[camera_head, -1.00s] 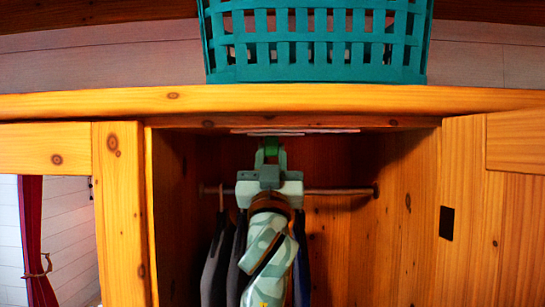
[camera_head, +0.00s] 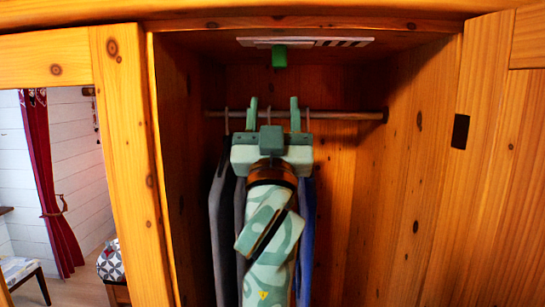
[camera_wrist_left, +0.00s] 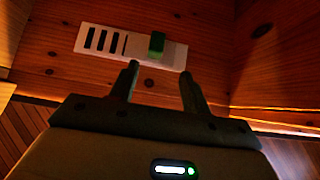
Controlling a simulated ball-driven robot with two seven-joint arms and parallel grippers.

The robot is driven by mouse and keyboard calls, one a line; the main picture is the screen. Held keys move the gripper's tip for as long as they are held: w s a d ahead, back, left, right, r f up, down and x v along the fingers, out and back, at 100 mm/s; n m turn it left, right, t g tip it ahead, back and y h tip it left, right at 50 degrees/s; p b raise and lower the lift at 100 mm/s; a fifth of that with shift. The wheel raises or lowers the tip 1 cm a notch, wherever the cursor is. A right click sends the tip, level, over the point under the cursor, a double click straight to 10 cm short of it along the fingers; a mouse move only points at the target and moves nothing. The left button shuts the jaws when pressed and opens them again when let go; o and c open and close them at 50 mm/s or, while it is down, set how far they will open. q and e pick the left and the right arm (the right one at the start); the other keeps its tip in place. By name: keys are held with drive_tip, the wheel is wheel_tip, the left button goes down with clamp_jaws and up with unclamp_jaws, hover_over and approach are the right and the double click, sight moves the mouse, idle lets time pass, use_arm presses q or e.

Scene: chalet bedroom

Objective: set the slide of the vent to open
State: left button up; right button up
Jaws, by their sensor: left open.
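The vent is a white plate (camera_head: 258,42) on the closet ceiling, with dark slots showing at its right part in the head view. Its green slide knob (camera_head: 279,56) hangs down left of these slots. In the wrist view the plate (camera_wrist_left: 172,56) shows its dark slots at the left and the green knob (camera_wrist_left: 156,44) right of them. My left gripper (camera_head: 273,112) is open and empty below the knob, apart from it. In the wrist view the knob lies beyond the gap between the fingertips (camera_wrist_left: 159,72). My right gripper is not in view.
A clothes rail (camera_head: 345,115) crosses the closet behind my left gripper. Dark clothes (camera_head: 222,235) hang from it around my left arm. Wooden side walls bound the closet, and a door (camera_head: 490,170) stands at the right. The closet's right part is free.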

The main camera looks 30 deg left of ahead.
use_arm(q)
drive_tip(key=b+v, duration=0.1)
drive_tip(key=v, duration=0.4)
drive_tip(key=shift+s+f+b, duration=0.2)
drive_tip(key=shift+s+b, duration=0.05)
drive_tip(key=shift+b, duration=0.05)
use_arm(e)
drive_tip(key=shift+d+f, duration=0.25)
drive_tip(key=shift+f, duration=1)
